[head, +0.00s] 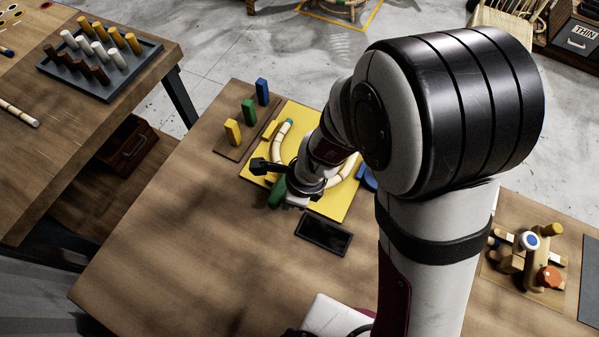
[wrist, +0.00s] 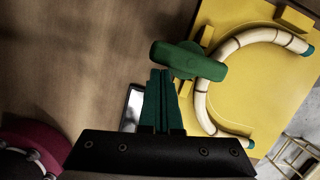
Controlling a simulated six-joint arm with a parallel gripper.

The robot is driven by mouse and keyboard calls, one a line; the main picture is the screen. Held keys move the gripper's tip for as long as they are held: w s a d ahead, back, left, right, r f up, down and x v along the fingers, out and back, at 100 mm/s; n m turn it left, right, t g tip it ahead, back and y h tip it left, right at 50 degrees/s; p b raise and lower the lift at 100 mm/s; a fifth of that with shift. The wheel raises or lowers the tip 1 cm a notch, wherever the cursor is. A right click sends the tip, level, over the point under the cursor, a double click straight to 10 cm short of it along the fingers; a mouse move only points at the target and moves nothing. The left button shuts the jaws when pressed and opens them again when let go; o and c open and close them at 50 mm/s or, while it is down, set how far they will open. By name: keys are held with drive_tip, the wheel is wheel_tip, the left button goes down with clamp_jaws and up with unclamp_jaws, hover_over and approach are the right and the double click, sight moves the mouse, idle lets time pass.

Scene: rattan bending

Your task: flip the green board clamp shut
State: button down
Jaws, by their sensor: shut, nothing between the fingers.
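The green board clamp (wrist: 190,61) is a thick green bar at the edge of the yellow board (wrist: 235,105). One end sticks out past the board, and the other reaches to the curved pale rattan (wrist: 201,100). I cannot tell whether it presses on the rattan. In the head view the green clamp (head: 277,192) is partly hidden by my wrist. My gripper (wrist: 160,74) has its green fingers shut and empty, with the tips just below the clamp's outer end in the wrist view. I cannot tell if they touch. My gripper (head: 298,203) is low over the board's front-left side in the head view.
A blue clamp (head: 367,178) sits at the board's right side, partly behind my arm. A dark flat device (head: 323,234) lies in front of the board. Yellow, green and blue blocks (head: 249,112) stand behind it on the left. The table's left front is clear.

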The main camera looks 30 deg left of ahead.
idle(0.4)
drive_tip(key=d, duration=0.2)
drive_tip(key=d+r, duration=0.1)
drive_tip(key=d, duration=0.1)
drive_tip(key=shift+d, duration=0.1)
drive_tip(key=v, duration=0.9)
drive_tip(key=shift+s, duration=0.25)
drive_tip(key=s+d+r+n, duration=0.3)
drive_tip(key=d+r+n, duration=0.1)
drive_tip(key=d, duration=0.3)
drive_tip(key=s+d+r+n+h, duration=0.1)
drive_tip(key=s+d+r+n, duration=0.2)
drive_tip(key=d, duration=0.5)
drive_tip(key=s+n, duration=0.1)
drive_tip(key=n, duration=0.1)
drive_tip(key=shift+s+r+n, duration=0.3)
drive_tip(key=shift+r+n, duration=0.1)
